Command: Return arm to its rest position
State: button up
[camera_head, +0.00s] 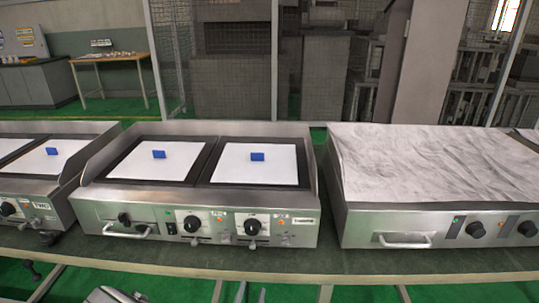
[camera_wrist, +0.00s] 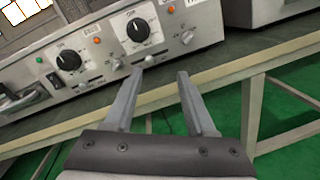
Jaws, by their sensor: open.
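My gripper (camera_wrist: 162,90) is open and empty in the wrist view, its two grey fingers spread apart below the front panel of a griddle. The middle griddle (camera_head: 305,213) stands on the bench in the head view, with two white sheets on its dark plates and a blue block on each. Its panel has two black knobs (camera_head: 193,224) (camera_head: 253,226); they also show in the wrist view (camera_wrist: 138,30). A small lever under the right knob (camera_wrist: 148,61) appears just beyond and between the fingertips; I cannot tell the gap. In the head view, part of my arm (camera_head: 115,295) shows at the bottom edge.
Another griddle (camera_head: 30,180) stands at the left and one with a grey sheet (camera_head: 430,165) at the right. The bench edge (camera_head: 150,262) runs along the front, with frame legs (camera_wrist: 290,128) below. A wooden table (camera_head: 110,60) stands at the back left. Green floor shows beneath.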

jog(key=d+r+m+g+h, duration=0.8)
jog(key=d+r+m+h, duration=0.3)
jog(key=d+r+m, duration=0.3)
jog(key=s+d+r+m+g+y, duration=0.4)
jog(key=s+d+r+m+g, duration=0.1)
jog(key=s+d+m+g, duration=0.4)
jog(key=s+a+r+m+t+y, duration=0.35)
jog(key=s+r+m+y, duration=0.25)
jog(key=s+r+y, duration=0.4)
notch_tip(320, 180, up, 19)
jog(key=w+t+p, duration=0.1)
jog(key=p, duration=1.6)
jog(key=shift+w, duration=0.4)
jog(key=shift+f, duration=0.15)
